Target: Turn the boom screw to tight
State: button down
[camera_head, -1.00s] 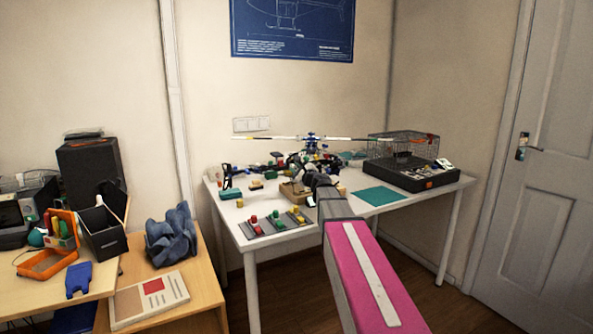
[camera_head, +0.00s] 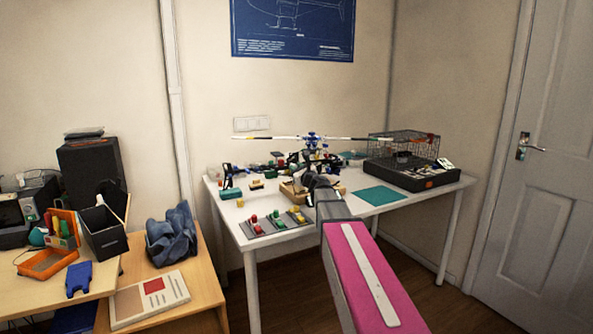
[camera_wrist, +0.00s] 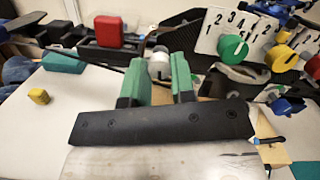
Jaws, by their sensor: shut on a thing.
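In the wrist view, the boom screw (camera_wrist: 159,65) is a small grey-white knob beside a black boom part. My gripper (camera_wrist: 158,78) has green fingers on either side of the knob and is shut on it. The contact faces are partly hidden by the fingers. In the head view, the model helicopter (camera_head: 311,143) stands on the white table, and my pink arm reaches toward its near side. The gripper's tips and the screw are too small to make out there.
In the wrist view, a red block (camera_wrist: 109,31) is at upper left, and a numbered card (camera_wrist: 225,35) with a green knob (camera_wrist: 233,48) is at right. A yellow piece (camera_wrist: 39,96) lies on the table. A wire cage (camera_head: 405,147) stands at the table's back right in the head view.

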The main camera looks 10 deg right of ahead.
jog(key=c, duration=0.9)
grip_release()
jog(key=shift+c, duration=0.2)
jog(key=v, duration=1.1)
jog(key=shift+w, duration=0.1)
